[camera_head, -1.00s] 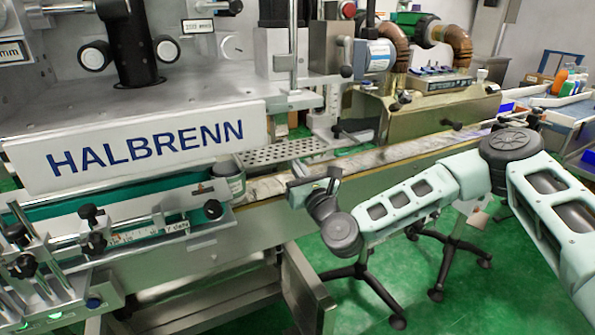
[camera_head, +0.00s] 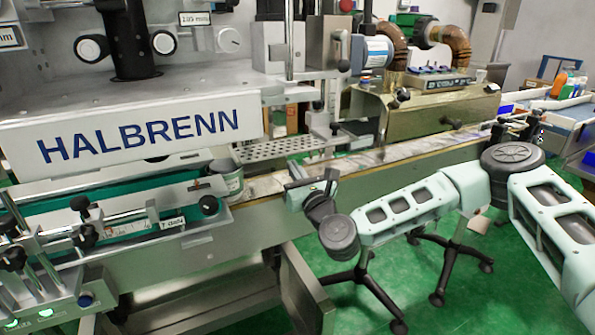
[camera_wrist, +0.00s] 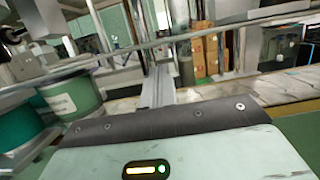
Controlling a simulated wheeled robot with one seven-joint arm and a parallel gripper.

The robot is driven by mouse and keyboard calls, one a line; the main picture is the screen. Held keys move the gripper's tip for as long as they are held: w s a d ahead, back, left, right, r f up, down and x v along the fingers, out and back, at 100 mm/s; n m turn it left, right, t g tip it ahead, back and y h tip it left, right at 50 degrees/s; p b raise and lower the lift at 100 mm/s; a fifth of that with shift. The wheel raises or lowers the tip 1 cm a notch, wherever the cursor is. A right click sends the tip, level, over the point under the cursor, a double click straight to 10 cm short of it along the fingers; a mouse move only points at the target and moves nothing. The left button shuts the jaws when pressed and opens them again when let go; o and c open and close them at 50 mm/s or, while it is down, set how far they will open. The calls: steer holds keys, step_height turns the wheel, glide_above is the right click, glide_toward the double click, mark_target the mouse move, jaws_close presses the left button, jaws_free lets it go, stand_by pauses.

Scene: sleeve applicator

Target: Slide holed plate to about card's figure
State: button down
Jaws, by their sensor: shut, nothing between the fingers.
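A grey metal plate with rows of holes (camera_head: 278,149) lies flat behind the conveyor, right of the HALBRENN panel. A small white card (camera_head: 172,223) on the near guide rail seems to read "7" and a blurred word. Another card (camera_head: 195,18) on the upper machine panel seems to read "2.05 mm". A third card (camera_head: 8,37), cut by the left edge, ends in "mm". My gripper (camera_head: 312,182) is shut and empty, in front of the conveyor and short of the holed plate. In the wrist view my gripper (camera_wrist: 158,85) points toward the machine.
Black knobs and rods (camera_head: 80,235) crowd the near left. A brass-coloured housing (camera_head: 430,115) stands behind the conveyor. Stool legs (camera_head: 365,275) stand on the green floor below my arm.

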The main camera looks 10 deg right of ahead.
step_height(320, 180, down, 3)
steer(key=shift+r+b, duration=0.2)
steer(key=shift+b, duration=0.45)
steer(key=r+v, duration=0.1)
steer(key=v, duration=0.9)
steer(key=s+a+f+n+g+y, duration=0.4)
steer(key=s+a+n+g+y, duration=0.55)
steer(key=n, duration=0.75)
steer(key=s+a+f+n+g+h, duration=0.1)
steer(key=s+f+n+g+h, duration=0.4)
steer(key=s+n+g+h, duration=0.45)
steer(key=s+d+r+n+h, duration=0.6)
steer(key=s+d+r+n, duration=0.6)
steer(key=s+d+n, duration=0.15)
step_height(320, 180, up, 12)
steer(key=p, duration=1.2)
steer(key=shift+w+g, duration=0.35)
steer(key=shift+g, duration=0.05)
